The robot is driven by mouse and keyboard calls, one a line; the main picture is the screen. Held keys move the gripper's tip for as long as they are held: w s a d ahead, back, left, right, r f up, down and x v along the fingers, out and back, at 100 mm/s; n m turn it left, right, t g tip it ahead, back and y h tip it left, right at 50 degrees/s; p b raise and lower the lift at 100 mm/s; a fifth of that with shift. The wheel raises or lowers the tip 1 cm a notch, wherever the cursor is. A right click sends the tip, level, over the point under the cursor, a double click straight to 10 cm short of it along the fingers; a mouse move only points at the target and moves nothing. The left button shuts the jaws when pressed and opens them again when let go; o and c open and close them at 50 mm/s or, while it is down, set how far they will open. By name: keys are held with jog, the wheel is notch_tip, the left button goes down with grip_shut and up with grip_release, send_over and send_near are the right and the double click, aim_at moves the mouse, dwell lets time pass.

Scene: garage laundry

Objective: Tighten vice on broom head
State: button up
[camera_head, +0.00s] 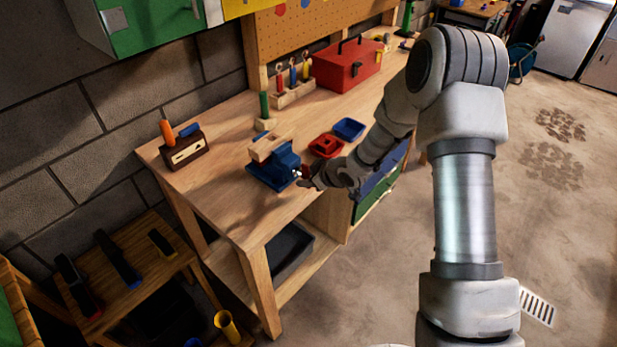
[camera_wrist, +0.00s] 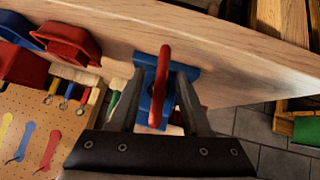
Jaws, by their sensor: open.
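The blue vice (camera_head: 284,163) is fixed near the front edge of the wooden workbench (camera_head: 215,205). A pale wooden block, seemingly the broom head (camera_head: 264,148), sits at the vice's top; I cannot tell how firmly the jaws hold it. My gripper (camera_head: 303,175) is at the vice's front, by its red handle. In the wrist view my gripper (camera_wrist: 160,78) is open, with the red handle (camera_wrist: 164,62) upright between its two fingers. The blue vice body (camera_wrist: 144,60) shows behind it. I cannot tell whether the fingers touch the handle. The broom head is mostly hidden in the wrist view.
Red (camera_head: 326,146) and blue (camera_head: 349,128) trays lie right of the vice. A red toolbox (camera_head: 346,66) and a rack of screwdrivers (camera_head: 293,93) stand farther back. A brown box (camera_head: 184,151) is at the left. A lower table (camera_head: 135,275) stands left of the bench.

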jog(key=shift+s+d, duration=0.1)
jog(key=p+v, duration=0.2)
jog(key=v, duration=1.5)
jog(key=shift+r, duration=0.15)
